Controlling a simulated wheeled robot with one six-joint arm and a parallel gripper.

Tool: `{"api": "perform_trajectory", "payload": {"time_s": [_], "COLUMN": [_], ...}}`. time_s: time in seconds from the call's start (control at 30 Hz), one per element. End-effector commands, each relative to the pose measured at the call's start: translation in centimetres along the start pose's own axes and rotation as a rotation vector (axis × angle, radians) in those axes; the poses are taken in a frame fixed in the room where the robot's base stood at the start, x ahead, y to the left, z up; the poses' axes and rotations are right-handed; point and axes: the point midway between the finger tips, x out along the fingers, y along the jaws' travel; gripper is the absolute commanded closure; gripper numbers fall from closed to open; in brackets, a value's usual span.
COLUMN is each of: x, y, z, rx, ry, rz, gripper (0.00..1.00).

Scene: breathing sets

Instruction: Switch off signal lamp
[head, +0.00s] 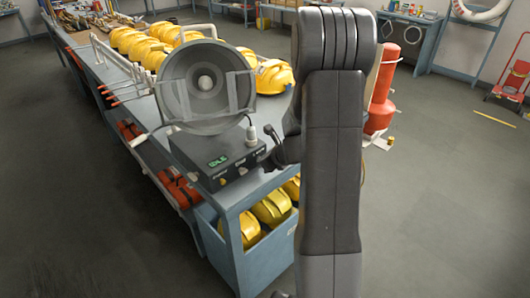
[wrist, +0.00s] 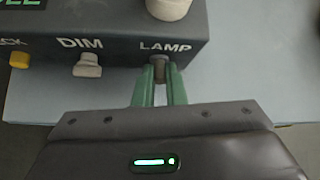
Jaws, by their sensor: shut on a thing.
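The signal lamp (head: 205,85) is a large round grey reflector with a pale bulb, standing on the workbench; it looks unlit. Below it is a dark control box (head: 205,150) with a green display that seems to read "IDLE". In the wrist view, the box (wrist: 110,22) shows labels DIM and LAMP. My gripper (wrist: 160,86) has its green fingers shut on the small grey lamp switch (wrist: 159,72) under the LAMP label. The fingers hide part of the switch, so its setting is unclear. In the head view my arm hides the gripper.
A grey dim switch (wrist: 87,66) and a yellow button (wrist: 19,60) sit left of my fingers. Yellow helmets (head: 160,45) fill the bench behind the lamp, with more on the shelf (head: 270,208) below. A red cylinder (head: 382,85) stands beyond my arm. The right floor is mostly clear.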

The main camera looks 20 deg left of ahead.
Motion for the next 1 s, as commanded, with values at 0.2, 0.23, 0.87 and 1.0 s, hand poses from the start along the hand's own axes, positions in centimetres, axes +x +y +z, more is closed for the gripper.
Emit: {"api": "perform_trajectory", "payload": {"time_s": [0.2,0.23,0.87,1.0], "x": [-0.11,-0.1,-0.02,-0.02], "y": [-0.03,-0.03,-0.05,-0.05], "z": [0.27,0.26,0.15,0.16], "rx": [-0.004,-0.003,-0.004,-0.003], "ry": [0.038,0.041,0.05,0.049], "rz": [0.008,0.008,0.008,0.009], "gripper": [1.0,1.0,0.67,0.67]}}
